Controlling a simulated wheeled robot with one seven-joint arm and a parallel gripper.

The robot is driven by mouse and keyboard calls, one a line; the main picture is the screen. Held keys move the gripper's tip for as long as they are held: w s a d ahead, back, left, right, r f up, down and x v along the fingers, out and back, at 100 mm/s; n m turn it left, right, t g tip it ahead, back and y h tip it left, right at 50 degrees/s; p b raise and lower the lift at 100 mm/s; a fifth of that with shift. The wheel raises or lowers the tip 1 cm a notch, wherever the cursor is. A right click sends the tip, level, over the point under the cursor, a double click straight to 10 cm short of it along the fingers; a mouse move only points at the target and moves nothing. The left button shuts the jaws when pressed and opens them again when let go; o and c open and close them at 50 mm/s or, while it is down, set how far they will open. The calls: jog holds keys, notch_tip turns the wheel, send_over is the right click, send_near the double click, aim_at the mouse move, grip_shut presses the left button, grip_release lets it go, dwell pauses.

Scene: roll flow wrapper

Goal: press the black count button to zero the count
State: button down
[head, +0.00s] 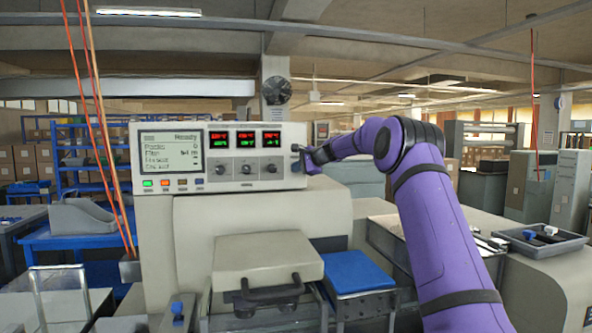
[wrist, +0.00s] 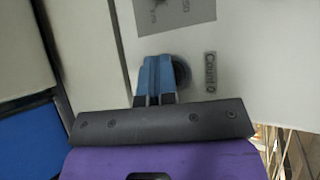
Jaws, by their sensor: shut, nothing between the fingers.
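The black count button (wrist: 182,72) is a round dark button on the pale panel in the wrist view, beside the label "Count 0" (wrist: 210,72). My gripper (wrist: 157,62) is shut and empty, its blue fingertips overlapping the button's left part; I cannot tell whether they touch it. In the head view my gripper (head: 302,157) is at the right end of the control box (head: 222,194) and hides the button. The display (head: 171,153) reads "Ready", with a packs line that seems to show 0.
Three red and green readouts (head: 245,139) sit above three knobs (head: 246,169) left of my gripper. Small coloured buttons (head: 165,183) line the display's lower edge. Below are a beige cover with a black handle (head: 268,289) and a blue plate (head: 357,271). A grey tray (head: 550,249) stands right.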

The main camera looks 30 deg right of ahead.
jog(key=shift+s, duration=0.15)
jog(key=shift+s+a, duration=0.2)
jog(key=shift+s, duration=0.45)
jog(key=shift+s, duration=0.1)
jog(key=s, duration=0.2)
jog(key=s+a, duration=0.1)
jog(key=s, duration=0.1)
jog(key=shift+s+a, duration=0.2)
jog(key=shift+s, duration=0.1)
jog(key=shift+a, duration=0.1)
dwell(0.5)
